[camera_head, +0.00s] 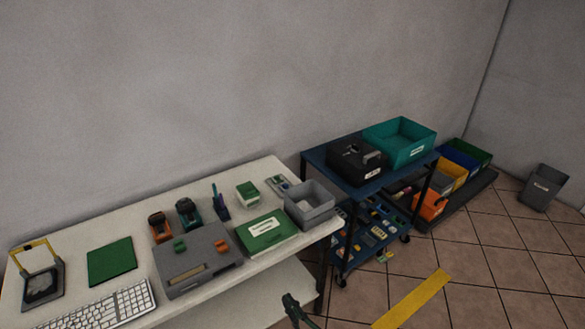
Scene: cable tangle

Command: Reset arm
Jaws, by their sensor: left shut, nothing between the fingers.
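Most of my left arm is outside the picture.
The table holds a keyboard (103,305), a grey device (197,262), a green case (265,233) and a grey bin (310,204). A blue cart (318,162) stands to the right. Tiled floor with a yellow strip (413,300) lies open at lower right.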

